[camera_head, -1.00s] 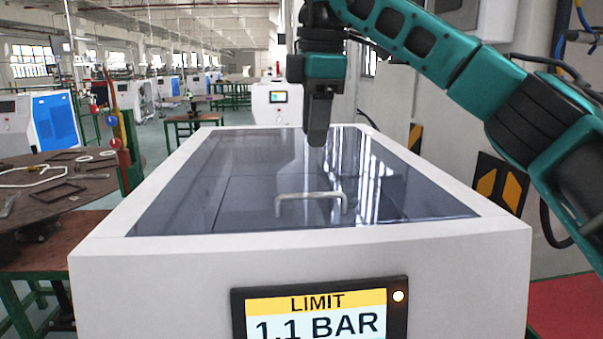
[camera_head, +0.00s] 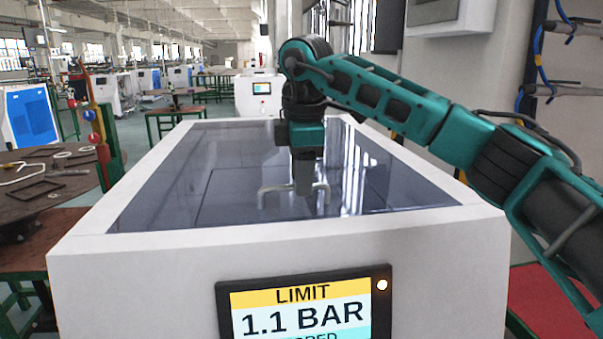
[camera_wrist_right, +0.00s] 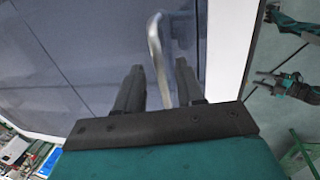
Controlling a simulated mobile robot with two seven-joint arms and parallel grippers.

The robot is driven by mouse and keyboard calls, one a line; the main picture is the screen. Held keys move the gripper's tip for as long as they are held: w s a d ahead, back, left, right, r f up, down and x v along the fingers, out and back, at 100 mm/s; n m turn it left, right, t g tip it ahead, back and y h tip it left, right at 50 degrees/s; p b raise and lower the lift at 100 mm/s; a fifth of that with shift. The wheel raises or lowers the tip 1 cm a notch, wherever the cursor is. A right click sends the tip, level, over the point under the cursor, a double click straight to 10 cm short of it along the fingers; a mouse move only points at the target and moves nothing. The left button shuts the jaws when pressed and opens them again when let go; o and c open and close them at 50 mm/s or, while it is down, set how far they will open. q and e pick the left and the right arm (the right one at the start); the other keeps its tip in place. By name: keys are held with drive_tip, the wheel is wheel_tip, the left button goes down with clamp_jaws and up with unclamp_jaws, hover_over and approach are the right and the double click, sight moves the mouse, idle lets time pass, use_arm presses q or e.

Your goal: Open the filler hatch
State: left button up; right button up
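The filler hatch is a panel in the dark glossy top (camera_head: 160,190) of the white machine; it lies flat, closed, with thin outline seams. A pale bent-bar handle (camera_head: 266,197) stands up near its front edge. My right gripper (camera_head: 304,190) points down at the handle and covers part of it in the head view. In the right wrist view its two fingers (camera_wrist_right: 158,66) are apart, with the handle bar (camera_wrist_right: 155,42) running between them. Contact cannot be made out. My left gripper does not show in the head view; a small teal and black part of mine shows at the wrist view's right.
A screen (camera_head: 305,312) reading "LIMIT 1.1 BAR" is on the machine's front. A round brown table (camera_head: 60,200) with parts on it stands at the left. A wall with cables is at the right.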

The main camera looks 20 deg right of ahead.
drive_tip(key=shift+f, duration=0.15)
drive_tip(key=shift+c, duration=0.3)
clamp_jaws()
idle(0.3)
